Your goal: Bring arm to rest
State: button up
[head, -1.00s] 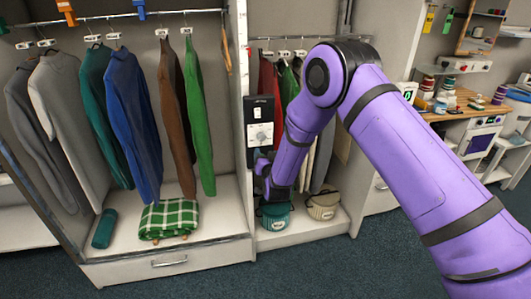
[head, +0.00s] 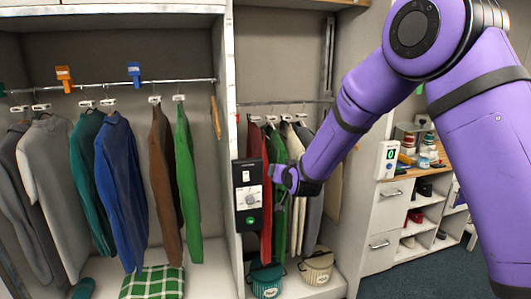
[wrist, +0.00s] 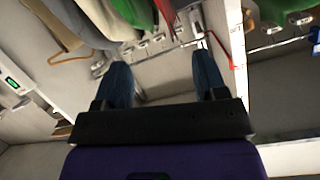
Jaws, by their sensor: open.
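My gripper (head: 283,177) is at the end of my purple arm, in front of the right-hand wardrobe bay in the head view. It is beside the black control box with a white dial panel (head: 247,183) on the divider. Whether it touches the box or the clothes behind cannot be told. In the wrist view my gripper (wrist: 165,82) shows two blue fingers spread wide apart, with nothing between them. The wrist view looks up toward a rail with white hanger tags and a red hanger.
Red, green and pale garments (head: 280,160) hang close behind my gripper. A teal basket (head: 266,283) and a beige basket (head: 317,268) stand below. The left bay holds a blue sweater (head: 122,185), other clothes and a green checked blanket (head: 153,284). Drawers (head: 389,208) stand at right.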

jog(key=s+d+r+g+h, duration=0.2)
jog(key=s+d+r+g, duration=0.2)
jog(key=s+d+r, duration=1.3)
jog(key=s+d+g+h, duration=0.1)
jog(key=s+d, duration=0.3)
jog(key=s, duration=1)
jog(key=s+d+f+g, duration=0.1)
jog(key=s+d+g, duration=0.3)
jog(key=s, duration=1.1)
jog(key=shift+s+h, duration=0.3)
jog(key=shift+h, duration=0.1)
